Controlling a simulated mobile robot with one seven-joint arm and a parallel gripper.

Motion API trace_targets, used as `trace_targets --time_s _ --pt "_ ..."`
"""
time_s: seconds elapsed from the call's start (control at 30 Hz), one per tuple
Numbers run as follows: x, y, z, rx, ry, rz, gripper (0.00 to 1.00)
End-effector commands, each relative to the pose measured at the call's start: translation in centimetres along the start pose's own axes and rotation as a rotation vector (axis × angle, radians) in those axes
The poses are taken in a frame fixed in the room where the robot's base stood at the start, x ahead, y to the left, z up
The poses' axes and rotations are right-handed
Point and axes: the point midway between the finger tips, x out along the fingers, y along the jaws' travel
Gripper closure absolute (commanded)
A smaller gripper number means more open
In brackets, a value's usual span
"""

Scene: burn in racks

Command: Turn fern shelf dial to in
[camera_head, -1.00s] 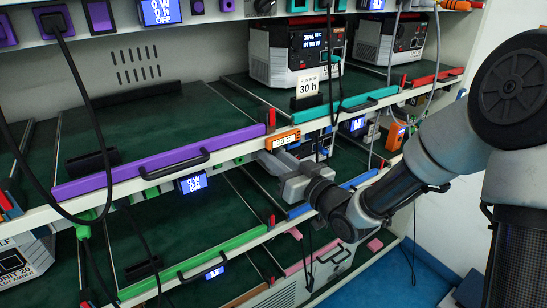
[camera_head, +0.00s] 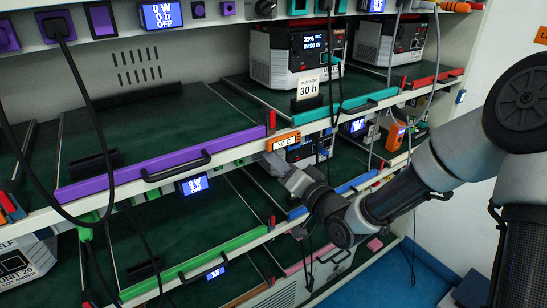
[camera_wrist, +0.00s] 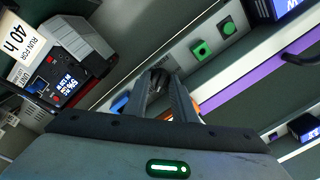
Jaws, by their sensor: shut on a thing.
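A dark dial (camera_wrist: 158,82) shows in the wrist view between my fingertips, on the pale rail that also carries green square fittings (camera_wrist: 201,48). My gripper (camera_wrist: 160,84) is shut on this dial; the fingers hide part of it, and I cannot read its setting. In the head view my gripper (camera_head: 272,164) reaches the rail under the purple-edged shelf, just below an orange-framed label (camera_head: 283,141). The dial is hidden there. The green-edged shelf (camera_head: 222,250) lies below this rail.
A purple shelf edge (camera_head: 160,165) with a black handle lies left of my gripper. A lit display (camera_head: 192,185) hangs from the same rail. Black cables hang in front at the left. A power unit with a "40 h" card (camera_wrist: 20,45) stands close in the wrist view.

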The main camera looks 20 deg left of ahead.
Motion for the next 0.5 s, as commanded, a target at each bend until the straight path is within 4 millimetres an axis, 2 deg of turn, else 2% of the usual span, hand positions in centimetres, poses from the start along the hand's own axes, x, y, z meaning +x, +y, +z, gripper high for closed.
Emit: trace_targets --time_s 0.47,0.5 --pt "-0.01 0.0 0.0 0.015 0.001 0.0 0.99" --pt "-0.01 0.0 0.0 0.015 0.001 0.0 0.71"
